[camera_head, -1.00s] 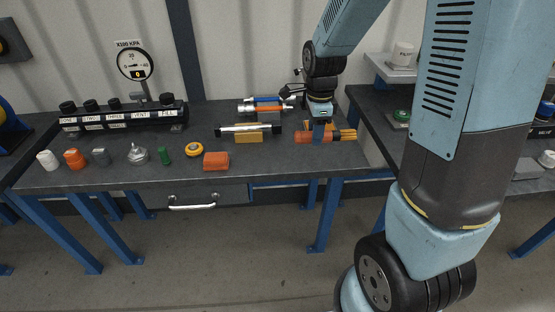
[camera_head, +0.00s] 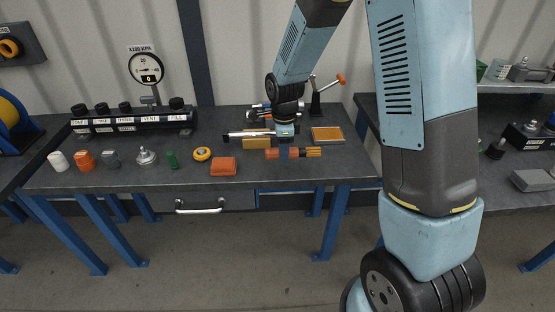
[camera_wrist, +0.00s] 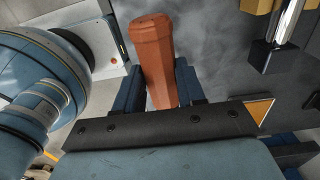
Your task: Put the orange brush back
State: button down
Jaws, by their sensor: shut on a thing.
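My gripper (camera_head: 285,152) is shut on the orange brush (camera_head: 271,154) near the right end of the bench. The brush lies sideways in the jaws, with its orange handle to the left and tan bristles (camera_head: 314,152) to the right. In the wrist view the orange handle (camera_wrist: 154,50) sticks out between the two blue fingers of my gripper (camera_wrist: 160,88); the bristles are hidden there. A flat tray with an orange-tan top (camera_head: 327,140) lies behind and to the right of the brush. I cannot tell how high the brush is above the bench.
A cylinder on a yellow block (camera_head: 257,141) stands close left of my gripper. A dark stand with an orange knob (camera_head: 316,104) rises behind the tray. An orange block (camera_head: 223,167) and several small fittings line the bench's front left. The bench front (camera_head: 290,174) near the brush is clear.

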aim_at(277, 167)
jog(key=shift+w+a+f, duration=0.2)
jog(key=shift+a+f, duration=0.1)
jog(key=shift+f, duration=0.15)
jog(key=shift+w+a+f, duration=0.2)
jog(key=shift+a+f, duration=0.1)
jog(key=shift+f, duration=0.15)
jog(key=shift+w+a+f, duration=0.1)
jog(key=shift+a+f, duration=0.1)
jog(key=shift+f, duration=0.7)
jog(key=shift+w+a+f, duration=0.1)
jog(key=shift+a+f, duration=0.05)
jog(key=shift+f, duration=0.7)
jog(key=c, duration=0.7)
grip_release()
jog(key=shift+o, duration=0.2)
